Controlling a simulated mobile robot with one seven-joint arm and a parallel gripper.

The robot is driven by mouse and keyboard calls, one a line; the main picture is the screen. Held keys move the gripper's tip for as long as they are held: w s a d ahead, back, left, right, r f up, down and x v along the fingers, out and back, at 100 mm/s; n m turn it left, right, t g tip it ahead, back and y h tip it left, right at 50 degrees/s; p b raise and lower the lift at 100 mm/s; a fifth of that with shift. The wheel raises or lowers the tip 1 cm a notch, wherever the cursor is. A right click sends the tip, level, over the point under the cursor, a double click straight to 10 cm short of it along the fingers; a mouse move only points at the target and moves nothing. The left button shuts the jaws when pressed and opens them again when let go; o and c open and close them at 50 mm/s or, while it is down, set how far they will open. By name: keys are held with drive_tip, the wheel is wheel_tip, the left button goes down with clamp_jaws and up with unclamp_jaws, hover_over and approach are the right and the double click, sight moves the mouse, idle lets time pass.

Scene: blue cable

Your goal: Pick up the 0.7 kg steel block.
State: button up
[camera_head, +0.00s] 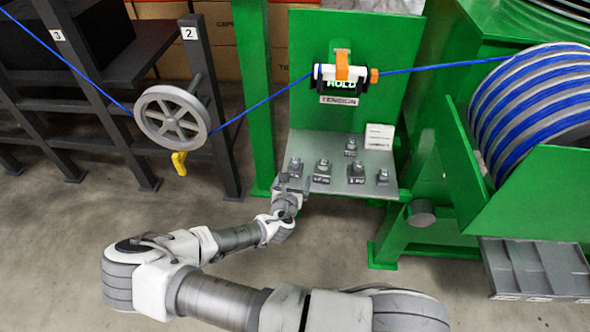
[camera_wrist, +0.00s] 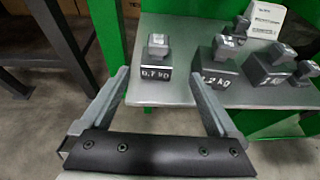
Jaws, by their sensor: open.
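The 0.7 kg steel block (camera_wrist: 157,46) is a small dark grey block with a narrower upper part. It stands upright near the front edge of the grey shelf (camera_wrist: 172,92), behind a black "0.7 kg" label (camera_wrist: 155,73). In the head view the block (camera_head: 295,165) is the leftmost of the group. My gripper (camera_wrist: 160,77) is open and empty. In the wrist view its fingers point at the shelf, with the block and label seen between and beyond the tips. In the head view my gripper (camera_head: 291,184) is at the shelf's front left corner.
Several other steel blocks stand to the right, including a 1.2 kg one (camera_wrist: 222,58). A white card (camera_head: 379,137) is at the back right of the shelf. A green post (camera_head: 256,90) rises at the left. A blue cable (camera_head: 440,66) runs above the shelf, past a handwheel (camera_head: 172,117).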

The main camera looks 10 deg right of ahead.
sight(295, 168)
drive_tip(key=shift+w+a+r+b+x, duration=0.15)
drive_tip(key=shift+b+x, duration=0.15)
drive_tip(key=shift+x, duration=1.45)
drive_tip(key=shift+w+a+r+b+x, duration=0.15)
drive_tip(key=shift+b+x, duration=0.1)
drive_tip(key=shift+x, duration=1.5)
drive_tip(key=shift+d, duration=0.1)
clamp_jaws()
drive_tip(key=shift+r, duration=0.15)
